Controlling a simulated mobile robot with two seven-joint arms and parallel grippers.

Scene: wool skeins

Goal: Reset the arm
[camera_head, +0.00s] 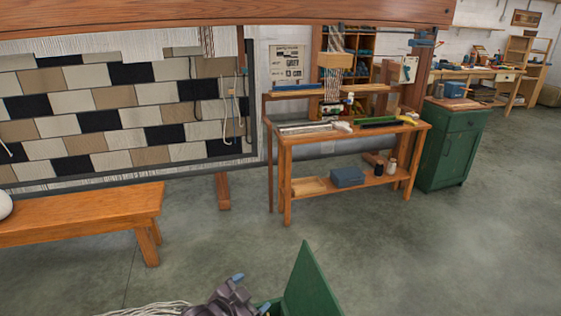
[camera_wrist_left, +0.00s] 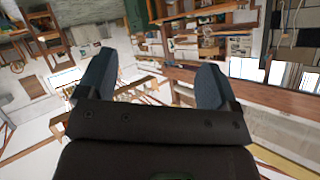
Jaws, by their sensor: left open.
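My left gripper (camera_head: 251,293) shows at the bottom edge of the head view, dark with blue fingertips. In the left wrist view its two blue-padded fingers (camera_wrist_left: 154,80) stand wide apart. Nothing is held between them; only the distant room shows there, appearing upside down. In the head view the gripper is close beside a green box with a raised green lid (camera_head: 310,285), mostly cut off by the frame. I cannot tell whether they touch. Pale strands, probably wool (camera_head: 150,309), lie to the left of the gripper at the bottom edge. My right gripper is not in view.
An orange wooden bench (camera_head: 95,208) stands at left, before a large loom with checked cloth (camera_head: 120,110). A wooden worktable (camera_head: 345,138) holds tools and bottles. A green cabinet (camera_head: 452,145) stands right of it. The concrete floor (camera_head: 440,250) is clear at right.

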